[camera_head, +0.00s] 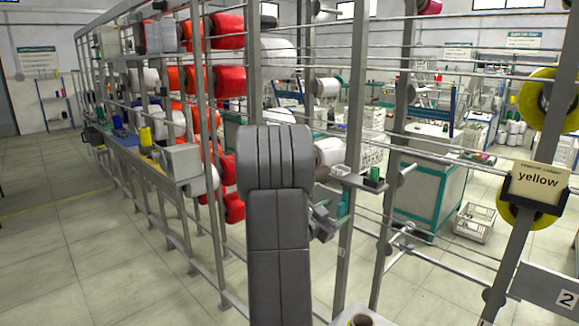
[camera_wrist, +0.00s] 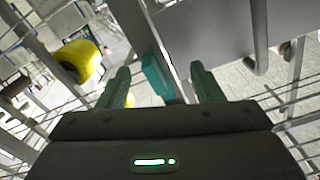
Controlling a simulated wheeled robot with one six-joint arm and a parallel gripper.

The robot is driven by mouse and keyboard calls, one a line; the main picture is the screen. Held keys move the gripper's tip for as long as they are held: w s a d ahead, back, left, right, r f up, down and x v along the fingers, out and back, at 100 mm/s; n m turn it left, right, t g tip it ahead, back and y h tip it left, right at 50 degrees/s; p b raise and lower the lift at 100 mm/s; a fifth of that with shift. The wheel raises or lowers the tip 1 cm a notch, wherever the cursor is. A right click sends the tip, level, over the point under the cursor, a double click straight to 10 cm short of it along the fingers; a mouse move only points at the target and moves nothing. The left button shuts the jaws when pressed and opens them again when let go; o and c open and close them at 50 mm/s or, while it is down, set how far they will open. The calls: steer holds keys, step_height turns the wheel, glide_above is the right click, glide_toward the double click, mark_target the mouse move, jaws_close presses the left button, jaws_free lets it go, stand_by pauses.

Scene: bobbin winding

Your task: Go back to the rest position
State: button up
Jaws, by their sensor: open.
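My gripper (camera_wrist: 161,88) shows in the wrist view with its two green fingers spread apart. A teal piece (camera_wrist: 157,74) appears in the gap beyond them, and I cannot tell whether it touches either finger. In the head view my dark arm stands in the middle and hides part of the rack. My gripper (camera_head: 328,216) shows just right of the arm, partly hidden by it, beside a grey rack post.
The metal rack (camera_head: 357,130) runs across the scene with red and white spools. A "yellow" card (camera_head: 537,185) hangs at the right near a yellow spool (camera_head: 548,98). A small tray (camera_head: 347,179) with a green item sits by the post. Tiled floor is open at left.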

steer(key=shift+n+p, duration=1.9)
steer(key=shift+p, duration=0.1)
steer(key=shift+w+f, duration=0.1)
steer(key=shift+f, duration=0.05)
